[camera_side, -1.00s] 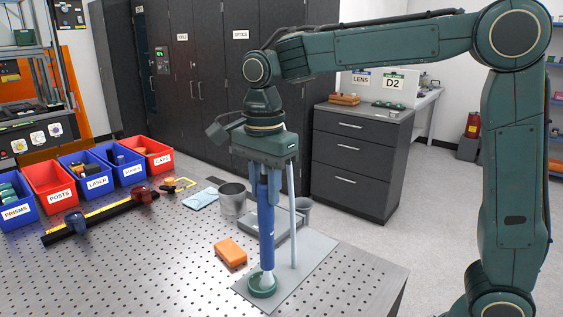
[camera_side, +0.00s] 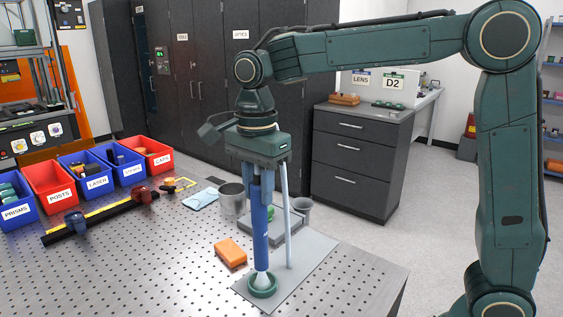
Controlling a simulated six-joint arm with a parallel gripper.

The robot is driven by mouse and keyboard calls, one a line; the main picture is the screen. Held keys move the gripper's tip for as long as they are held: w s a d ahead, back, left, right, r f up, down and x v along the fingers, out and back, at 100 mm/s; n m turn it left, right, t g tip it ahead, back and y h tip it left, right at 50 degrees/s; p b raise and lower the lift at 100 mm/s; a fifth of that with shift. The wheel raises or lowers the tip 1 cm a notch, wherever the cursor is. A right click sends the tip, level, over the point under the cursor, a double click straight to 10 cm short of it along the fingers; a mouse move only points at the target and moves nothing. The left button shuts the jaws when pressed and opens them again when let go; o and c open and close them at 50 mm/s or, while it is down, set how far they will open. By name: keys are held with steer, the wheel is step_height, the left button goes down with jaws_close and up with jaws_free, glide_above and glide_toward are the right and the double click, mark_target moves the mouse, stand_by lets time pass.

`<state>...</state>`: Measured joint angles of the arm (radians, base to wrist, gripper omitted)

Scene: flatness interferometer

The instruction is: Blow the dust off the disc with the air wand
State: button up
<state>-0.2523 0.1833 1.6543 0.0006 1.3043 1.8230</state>
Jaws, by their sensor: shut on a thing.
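My gripper (camera_side: 262,196) points down and is shut on the upper part of the air wand (camera_side: 261,232), a blue cylinder with a pale tapered tip. The wand is close to upright, with a slight lean. Its tip is at a green ring-shaped holder (camera_side: 263,292) on a grey plate, directly below my gripper. The disc is not clearly visible; the wand tip covers the holder's middle. I cannot tell whether the tip touches anything, and no dust can be made out.
A silver post (camera_side: 287,225) stands close to the right of the wand. A grey block (camera_side: 291,246) and metal cups (camera_side: 231,198) are behind. An orange box (camera_side: 230,252) lies left of the wand. Labelled bins (camera_side: 52,186) and a black rail (camera_side: 95,221) are farther left. The front-left table is clear.

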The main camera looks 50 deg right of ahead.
steer(key=shift+r, duration=0.1)
steer(key=shift+r, duration=3.45)
steer(key=shift+d, duration=0.1)
